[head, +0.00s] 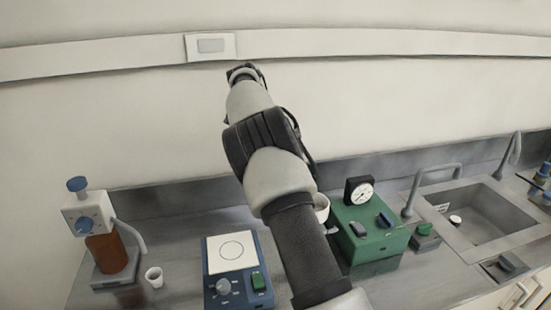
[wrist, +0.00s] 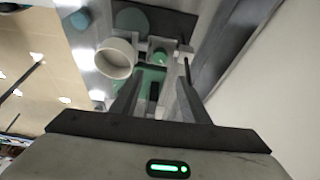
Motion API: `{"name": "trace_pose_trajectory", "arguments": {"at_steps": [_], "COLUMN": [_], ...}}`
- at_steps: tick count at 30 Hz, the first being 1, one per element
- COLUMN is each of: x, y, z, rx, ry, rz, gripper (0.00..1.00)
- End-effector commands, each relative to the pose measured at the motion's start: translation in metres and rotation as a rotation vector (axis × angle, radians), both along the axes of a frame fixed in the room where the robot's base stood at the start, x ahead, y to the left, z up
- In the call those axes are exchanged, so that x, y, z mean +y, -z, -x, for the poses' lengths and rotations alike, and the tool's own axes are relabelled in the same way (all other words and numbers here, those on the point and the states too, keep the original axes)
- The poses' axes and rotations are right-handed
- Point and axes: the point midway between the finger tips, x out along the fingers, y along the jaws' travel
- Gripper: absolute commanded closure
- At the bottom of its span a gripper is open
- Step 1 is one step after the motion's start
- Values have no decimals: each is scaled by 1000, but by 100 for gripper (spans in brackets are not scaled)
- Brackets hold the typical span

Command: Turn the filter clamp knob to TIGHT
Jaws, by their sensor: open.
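My gripper (wrist: 155,95) is open and empty in the wrist view, its two fingers apart. Beyond the fingers is a green box (wrist: 150,76), with a white round cup (wrist: 115,58) to the left and a small green round cap (wrist: 160,57) above. In the head view, the green box (head: 362,244) with a black dial gauge (head: 359,191) stands right of my arm. A white cup-like part (head: 321,208) beside it is partly hidden by my arm. I cannot make out the filter clamp knob or its TIGHT mark for certain.
A blue stirrer plate (head: 232,254) sits left of my arm. A dispenser with a brown bottle (head: 106,252) and a small white cup (head: 154,277) stand at the far left. A sink (head: 485,215) with taps is at the right. The wall behind is mostly bare.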

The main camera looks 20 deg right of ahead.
Motion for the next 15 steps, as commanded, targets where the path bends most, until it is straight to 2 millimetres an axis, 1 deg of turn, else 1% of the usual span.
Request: {"name": "trace_pose_trajectory", "arguments": {"at_steps": [11,14,15], "x": [-1,-5,-9], "y": [-2,1,4], "z": [1,2,2], "rx": [0,14,29], "ry": [0,-28,-59], "rz": [0,-12,-25], "gripper": [58,58,58]}}
